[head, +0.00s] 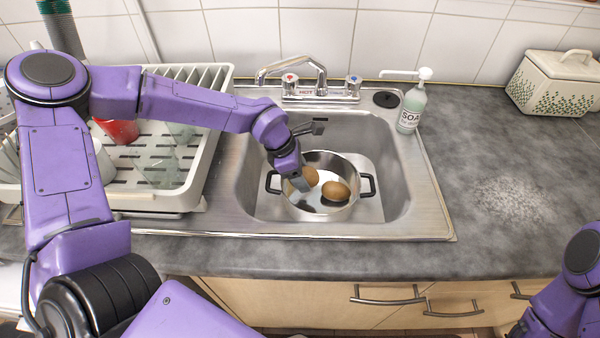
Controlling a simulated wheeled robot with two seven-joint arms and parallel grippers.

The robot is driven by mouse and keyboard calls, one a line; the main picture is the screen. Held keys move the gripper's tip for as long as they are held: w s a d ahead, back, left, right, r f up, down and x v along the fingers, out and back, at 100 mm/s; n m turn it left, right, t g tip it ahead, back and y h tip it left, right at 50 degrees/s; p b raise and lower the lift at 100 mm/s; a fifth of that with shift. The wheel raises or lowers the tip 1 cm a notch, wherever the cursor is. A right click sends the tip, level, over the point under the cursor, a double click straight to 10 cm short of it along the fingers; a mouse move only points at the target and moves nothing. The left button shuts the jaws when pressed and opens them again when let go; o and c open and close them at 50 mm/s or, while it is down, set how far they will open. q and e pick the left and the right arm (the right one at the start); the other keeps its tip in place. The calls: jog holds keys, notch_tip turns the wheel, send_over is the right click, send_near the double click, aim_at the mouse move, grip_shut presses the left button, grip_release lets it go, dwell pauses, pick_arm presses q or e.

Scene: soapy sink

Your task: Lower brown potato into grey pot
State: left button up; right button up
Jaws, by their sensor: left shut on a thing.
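The grey pot (319,216) with two black side handles stands in the sink basin. One brown potato (335,190) lies inside it on the right. My left gripper (301,186) reaches down into the pot's left side and is shut on another brown potato (311,175). The fingers hide part of this held potato, and I cannot tell whether it touches the pot's bottom. The two potatoes are close to each other. Of my right arm only purple links show at the lower right; its gripper is out of view.
The metal sink (408,214) has a faucet (319,80) behind the pot. A soap bottle (411,108) stands at its back right corner. A dish rack (190,185) with a red cup (119,130) is on the left. The right counter is mostly clear, with a white container (556,85) at the back.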

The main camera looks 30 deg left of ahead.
pick_arm(q)
jog(key=shift+f+b, duration=0.95)
jog(key=shift+f, duration=0.55)
dwell(0.4)
jog(key=o, duration=1.2)
jog(key=shift+r, duration=0.1)
jog(key=v, duration=1)
jog(key=shift+r+p, duration=0.35)
